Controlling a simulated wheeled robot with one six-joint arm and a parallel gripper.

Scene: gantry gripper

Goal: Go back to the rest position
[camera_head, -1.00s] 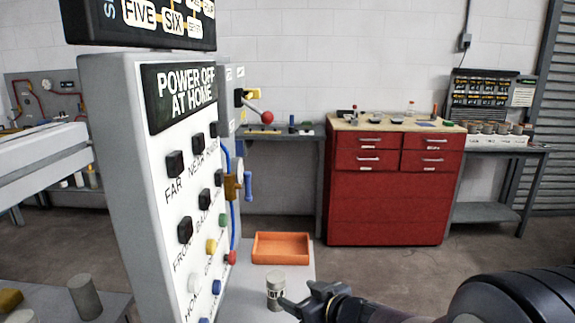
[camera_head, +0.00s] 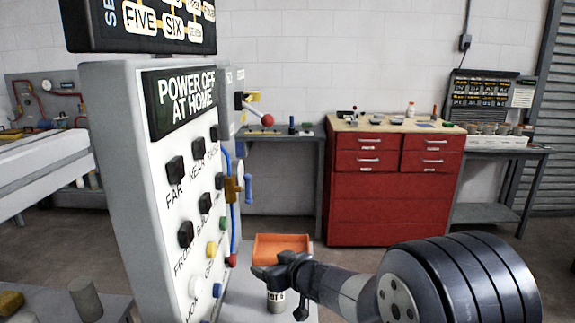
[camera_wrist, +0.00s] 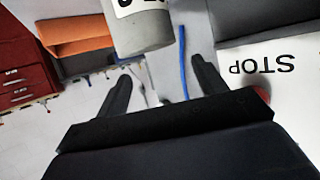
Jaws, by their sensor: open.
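My gripper (camera_head: 280,268) is in front of the orange tray in the head view, above and close to a small grey labelled cylinder (camera_head: 276,301) that stands upright on a light surface. In the wrist view my gripper (camera_wrist: 160,90) has its two dark fingers spread apart with nothing between them. The grey cylinder (camera_wrist: 143,32) shows beyond the fingers at the top of that view, apart from them. My arm reaches in from the lower right of the head view.
A control panel (camera_head: 120,180) with black, yellow, green, red and blue buttons stands close on the left. An orange tray (camera_head: 282,246) lies behind the gripper. A red drawer cabinet (camera_head: 375,205) is at the back. Open floor lies to the right.

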